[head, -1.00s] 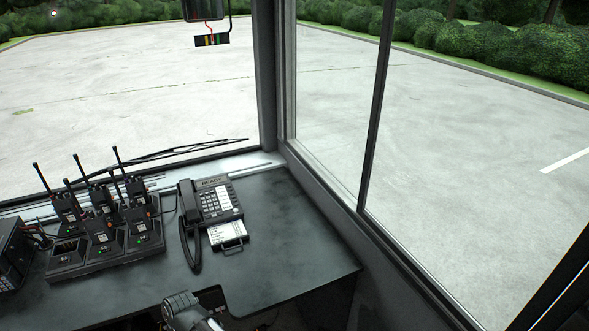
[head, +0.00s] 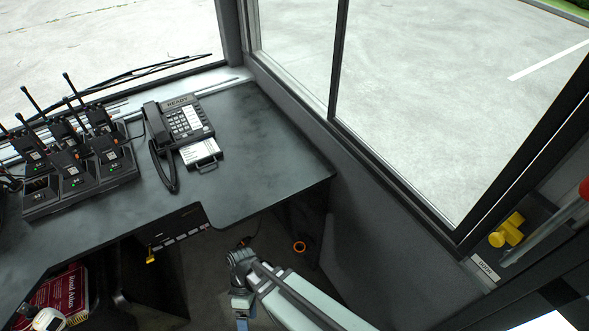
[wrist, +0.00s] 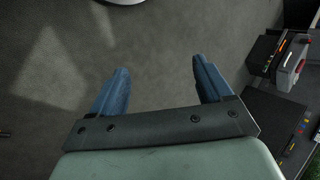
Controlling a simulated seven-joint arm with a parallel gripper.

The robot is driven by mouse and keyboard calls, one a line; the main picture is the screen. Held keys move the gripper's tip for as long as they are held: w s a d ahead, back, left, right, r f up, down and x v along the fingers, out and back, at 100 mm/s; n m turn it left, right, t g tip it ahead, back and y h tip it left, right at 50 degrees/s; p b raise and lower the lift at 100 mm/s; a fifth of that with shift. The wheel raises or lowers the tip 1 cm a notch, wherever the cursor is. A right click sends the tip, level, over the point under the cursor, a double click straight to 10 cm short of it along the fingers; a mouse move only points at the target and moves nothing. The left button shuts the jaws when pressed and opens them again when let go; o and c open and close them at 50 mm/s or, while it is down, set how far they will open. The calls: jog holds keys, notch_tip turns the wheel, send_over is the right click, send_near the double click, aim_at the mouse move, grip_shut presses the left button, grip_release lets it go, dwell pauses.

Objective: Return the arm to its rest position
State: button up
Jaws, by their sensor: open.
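In the head view my arm reaches in from the bottom, below the front edge of the desk. My gripper (head: 243,306) hangs low there, with its blue fingers partly cut off by the frame's bottom edge. In the wrist view my gripper (wrist: 160,85) shows two blue fingers spread apart with nothing between them. Bare grey floor (wrist: 150,50) lies beyond the fingers.
The dark desk (head: 265,150) holds a desk phone (head: 188,122) and a charger (head: 75,200) with several radios. A drawer front (head: 180,236) is under the desk. Right of my arm are an orange ring (head: 299,247) and a yellow knob (head: 507,232) by the window wall.

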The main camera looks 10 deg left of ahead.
jog(key=w+d+f+m+y, duration=0.1)
jog(key=w+d+f+m, duration=0.35)
jog(key=d, duration=0.45)
jog(key=w+d+f+m, duration=0.3)
jog(key=w+d+m, duration=0.2)
jog(key=d, duration=0.5)
jog(key=s+d+f+m, duration=0.2)
jog(key=d+m, duration=0.3)
jog(key=d, duration=0.4)
jog(key=s+d+f+m+y, duration=0.1)
jog(key=d+f+m, duration=0.3)
jog(key=d, duration=0.5)
jog(key=shift+s+m, duration=0.75)
jog(key=shift+d, duration=0.1)
